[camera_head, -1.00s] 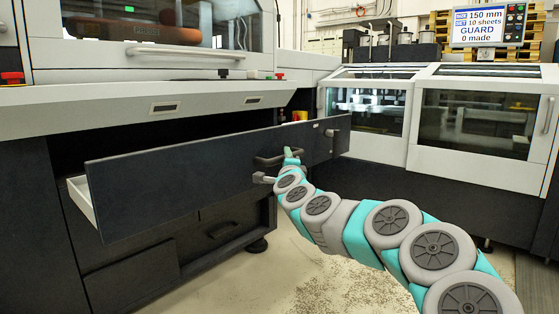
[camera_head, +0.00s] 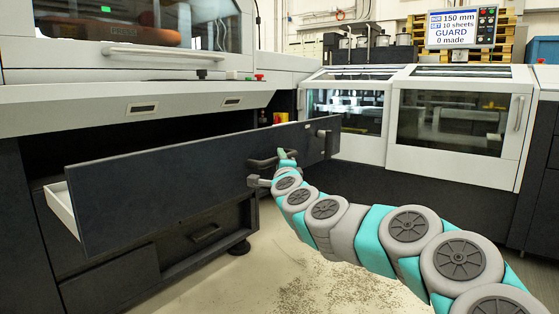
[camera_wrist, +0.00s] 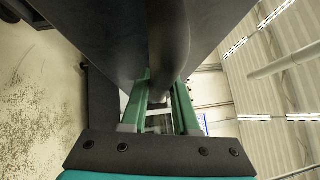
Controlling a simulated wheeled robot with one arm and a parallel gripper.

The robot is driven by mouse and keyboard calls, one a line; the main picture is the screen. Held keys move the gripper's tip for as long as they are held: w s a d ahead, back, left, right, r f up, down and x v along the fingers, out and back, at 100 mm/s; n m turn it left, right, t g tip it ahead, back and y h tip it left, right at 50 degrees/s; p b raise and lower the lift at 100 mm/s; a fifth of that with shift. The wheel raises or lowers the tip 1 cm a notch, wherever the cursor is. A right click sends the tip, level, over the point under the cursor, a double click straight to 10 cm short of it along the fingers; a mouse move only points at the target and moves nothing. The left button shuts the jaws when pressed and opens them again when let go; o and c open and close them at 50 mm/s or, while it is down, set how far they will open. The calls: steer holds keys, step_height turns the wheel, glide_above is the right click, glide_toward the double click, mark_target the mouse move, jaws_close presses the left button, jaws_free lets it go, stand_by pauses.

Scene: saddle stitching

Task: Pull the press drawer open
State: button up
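The press drawer (camera_head: 180,190) has a long dark front panel and stands out from the press cabinet, with its pale side wall (camera_head: 60,208) showing at the left. Its dark bar handle (camera_head: 262,163) sits on the right half of the front. My gripper (camera_head: 287,156) is at this handle, partly hidden behind my own wrist. In the wrist view the dark handle bar (camera_wrist: 168,40) runs down between the two green fingers of my gripper (camera_wrist: 161,84), which close around it. The drawer's inside is hidden behind its front.
The press (camera_head: 130,75) stands above the drawer. A lower cabinet panel (camera_head: 205,232) is beneath it. A guarded machine with glass doors (camera_head: 450,120) stands to the right, with a screen (camera_head: 453,30) above. Bare floor (camera_head: 300,285) lies in front.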

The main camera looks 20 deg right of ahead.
steer(key=o, duration=0.4)
steer(key=shift+v, duration=3.9)
steer(key=shift+a+r, duration=0.1)
